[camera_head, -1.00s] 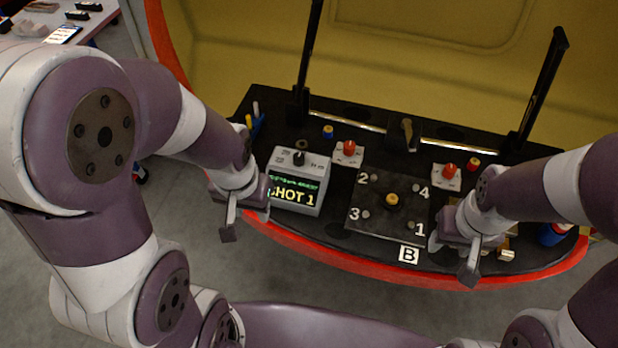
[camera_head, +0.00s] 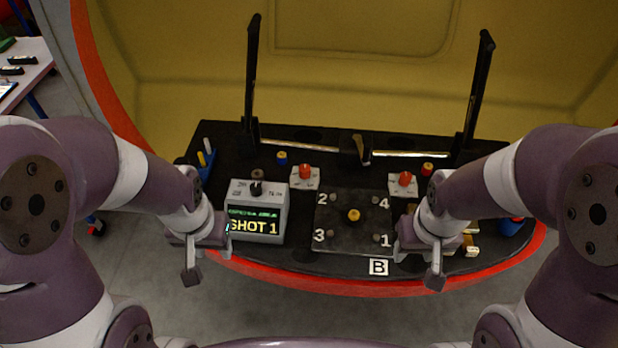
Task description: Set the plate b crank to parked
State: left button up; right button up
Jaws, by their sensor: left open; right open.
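Plate B (camera_head: 330,243) is a dark square plate on the black console, marked 2, 4, 3 and 1 at its corners, with a bolt by each number. A yellow knob (camera_head: 353,215) sits at its centre, and a white B label (camera_head: 378,267) lies at its front edge. I cannot make out a crank arm or its setting. My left gripper (camera_head: 191,277) is open and empty, in front of the console's left part, left of the display box. My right gripper (camera_head: 435,280) is open and empty, at the front edge just right of plate B; its arm hides part of the console.
A grey display box (camera_head: 258,210) reading SHOT 1 has a black knob on top. Red buttons (camera_head: 305,171) and (camera_head: 405,179) sit on white bases behind the plate. A dark lever (camera_head: 362,150) stands at the back middle. Two tall black posts (camera_head: 252,85) rise behind. Floor in front is clear.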

aim_at(364, 152)
jog(key=i+l+u, duration=0.4)
jog(key=i+l, duration=0.4)
